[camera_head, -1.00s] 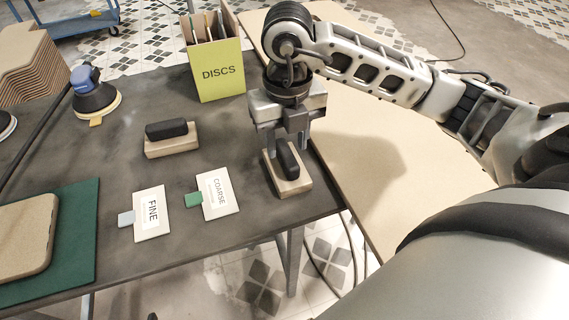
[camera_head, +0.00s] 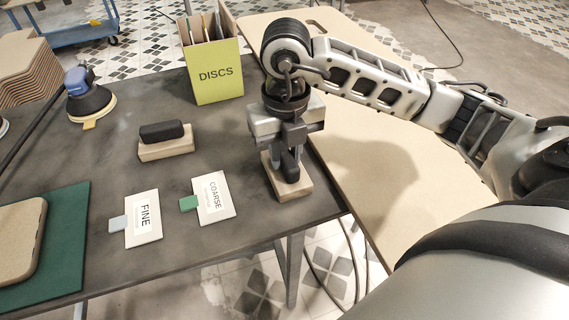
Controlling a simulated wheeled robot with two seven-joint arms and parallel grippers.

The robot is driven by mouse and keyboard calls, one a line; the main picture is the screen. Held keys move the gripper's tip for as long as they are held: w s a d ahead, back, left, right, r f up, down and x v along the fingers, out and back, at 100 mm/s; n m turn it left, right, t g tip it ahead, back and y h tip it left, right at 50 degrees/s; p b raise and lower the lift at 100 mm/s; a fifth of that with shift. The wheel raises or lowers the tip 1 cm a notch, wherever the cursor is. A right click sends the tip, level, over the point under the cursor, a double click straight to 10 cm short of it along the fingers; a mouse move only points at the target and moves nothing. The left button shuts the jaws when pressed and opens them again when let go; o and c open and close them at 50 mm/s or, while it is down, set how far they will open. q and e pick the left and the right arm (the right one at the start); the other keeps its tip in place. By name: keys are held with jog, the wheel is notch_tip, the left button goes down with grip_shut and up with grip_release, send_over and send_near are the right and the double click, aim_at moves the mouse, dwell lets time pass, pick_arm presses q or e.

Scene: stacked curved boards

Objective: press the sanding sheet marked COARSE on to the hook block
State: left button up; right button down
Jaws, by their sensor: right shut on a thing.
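The COARSE sheet (camera_head: 213,198) lies flat on the dark table, a white card with a green tab on its left. The FINE sheet (camera_head: 143,219), with a pale blue tab, lies to its left. A sanding block (camera_head: 291,188) with a beige base and black handle stands at the table's right edge. My right gripper (camera_head: 291,150) is shut on its handle from above; the base appears to rest on the table. A similar block (camera_head: 165,149) stands behind the sheets. I cannot tell which is the hook block. My left gripper is out of view.
A yellow-green DISCS box (camera_head: 215,78) stands at the back. A blue-topped sander (camera_head: 90,98) is at back left. A green mat (camera_head: 65,240) bears a curved beige board (camera_head: 18,240) at left. A pale board (camera_head: 385,190) lies right of the table (camera_head: 215,250).

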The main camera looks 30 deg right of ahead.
jog(key=shift+r, duration=0.1)
jog(key=shift+r+p, duration=0.55)
jog(key=shift+r, duration=0.1)
jog(key=shift+r+p, duration=1.3)
jog(key=shift+r, duration=0.5)
